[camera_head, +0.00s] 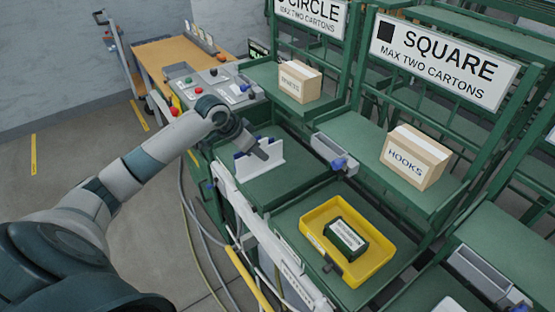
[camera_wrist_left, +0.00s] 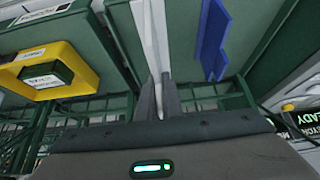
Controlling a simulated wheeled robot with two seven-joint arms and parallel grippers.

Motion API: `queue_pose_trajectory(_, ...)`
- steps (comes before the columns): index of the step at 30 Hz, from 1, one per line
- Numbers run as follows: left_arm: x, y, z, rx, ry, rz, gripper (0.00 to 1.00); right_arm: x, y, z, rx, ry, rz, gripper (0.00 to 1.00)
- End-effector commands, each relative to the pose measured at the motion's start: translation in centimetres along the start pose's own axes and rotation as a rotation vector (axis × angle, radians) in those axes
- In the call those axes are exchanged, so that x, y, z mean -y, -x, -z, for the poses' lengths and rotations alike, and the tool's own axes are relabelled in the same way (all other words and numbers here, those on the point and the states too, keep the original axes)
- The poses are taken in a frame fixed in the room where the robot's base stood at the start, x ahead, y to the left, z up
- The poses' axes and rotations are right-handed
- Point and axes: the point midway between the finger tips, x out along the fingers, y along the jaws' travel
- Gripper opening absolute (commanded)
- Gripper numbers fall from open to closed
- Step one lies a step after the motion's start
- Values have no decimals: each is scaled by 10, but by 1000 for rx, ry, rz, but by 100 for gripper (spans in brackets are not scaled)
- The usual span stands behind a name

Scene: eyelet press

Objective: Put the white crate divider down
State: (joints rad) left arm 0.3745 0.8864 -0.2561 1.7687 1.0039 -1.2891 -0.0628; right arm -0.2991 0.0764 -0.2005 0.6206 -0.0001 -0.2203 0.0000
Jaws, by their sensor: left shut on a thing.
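The white crate divider (camera_head: 268,161) is a thin upright panel over the left green shelf bay (camera_head: 290,178). My left gripper (camera_head: 259,151) reaches it from the left and is shut on its upper edge. In the left wrist view the white divider (camera_wrist_left: 151,35) runs up from between the two fingertips (camera_wrist_left: 163,88). I cannot tell whether its lower edge touches the shelf. A blue piece (camera_wrist_left: 212,40) lies to the right of it in the wrist view, apart from the fingers. My right gripper is not in view.
A yellow tray (camera_head: 315,218) with a dark green box (camera_head: 345,236) sits in the bay to the right. A grey holder (camera_head: 333,153) is behind. Cartons marked HOOKS (camera_head: 414,158) and another carton (camera_head: 300,82) stand on upper shelves. The bay surface around the divider is largely bare.

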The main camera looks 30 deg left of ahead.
Motion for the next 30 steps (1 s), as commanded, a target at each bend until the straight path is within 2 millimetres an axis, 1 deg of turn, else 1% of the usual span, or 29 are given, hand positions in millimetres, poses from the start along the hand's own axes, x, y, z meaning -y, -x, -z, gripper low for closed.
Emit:
queue_pose_trajectory(1, -1, -7, 9, -2, 2, -5, 0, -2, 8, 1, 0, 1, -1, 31)
queue_pose_trajectory(9, 4, -58, 32, 0, 1, -3, 0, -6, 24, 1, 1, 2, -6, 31)
queue_pose_trajectory(13, 6, -72, 38, -1, 1, -2, 0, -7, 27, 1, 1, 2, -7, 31)
queue_pose_trajectory(18, 8, -80, 40, 0, -1, 0, 0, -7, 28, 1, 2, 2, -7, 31)
queue_pose_trajectory(26, 7, -80, 40, -1, -1, 0, 0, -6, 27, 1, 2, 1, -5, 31)
queue_pose_trajectory(30, 7, -85, 36, 0, -1, -2, 0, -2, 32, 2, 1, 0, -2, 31)
